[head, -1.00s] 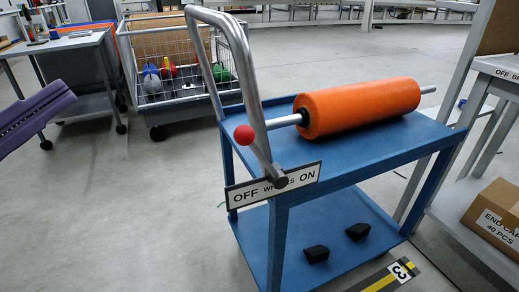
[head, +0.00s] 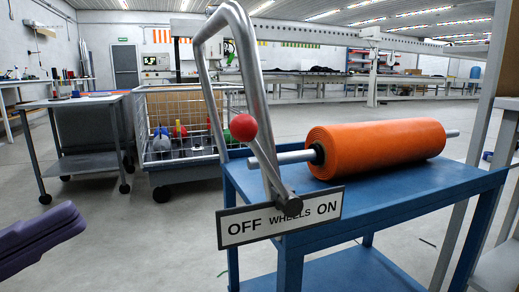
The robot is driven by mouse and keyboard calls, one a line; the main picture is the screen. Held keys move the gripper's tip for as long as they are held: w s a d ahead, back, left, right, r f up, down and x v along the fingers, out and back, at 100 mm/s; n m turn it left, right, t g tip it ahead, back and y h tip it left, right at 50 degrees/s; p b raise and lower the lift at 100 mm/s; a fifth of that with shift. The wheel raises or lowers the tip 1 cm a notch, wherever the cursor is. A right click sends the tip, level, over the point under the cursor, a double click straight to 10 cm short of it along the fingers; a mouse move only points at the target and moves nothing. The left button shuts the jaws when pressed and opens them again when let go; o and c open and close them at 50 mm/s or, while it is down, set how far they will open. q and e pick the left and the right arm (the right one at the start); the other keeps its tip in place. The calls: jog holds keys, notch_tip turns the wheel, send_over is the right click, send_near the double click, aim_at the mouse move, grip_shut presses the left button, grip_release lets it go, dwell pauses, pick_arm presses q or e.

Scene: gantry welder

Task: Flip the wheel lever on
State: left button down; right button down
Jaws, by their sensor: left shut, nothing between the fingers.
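The wheel lever (head: 264,160) is a metal bar with a red ball knob (head: 243,127) at its upper end. It leans up and to the left from its pivot on the sign plate (head: 250,225), toward the OFF side. The plate reads OFF, WHEELS, ON and is fixed to the near corner of the blue cart (head: 300,238). My purple left gripper (head: 72,222) is at the left edge, shut and empty. It is well left of the lever and apart from it. My right gripper is out of view.
The cart's curved metal handle (head: 247,60) rises behind the lever. An orange roll (head: 380,148) lies on the cart top. A wire basket trolley (head: 180,125) and a grey table (head: 75,100) stand behind at left. The floor between my left gripper and the cart is clear.

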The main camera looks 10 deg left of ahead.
aim_at(232, 133)
pick_arm(q)
jog(key=b+x, duration=0.1)
jog(key=x, duration=1.3)
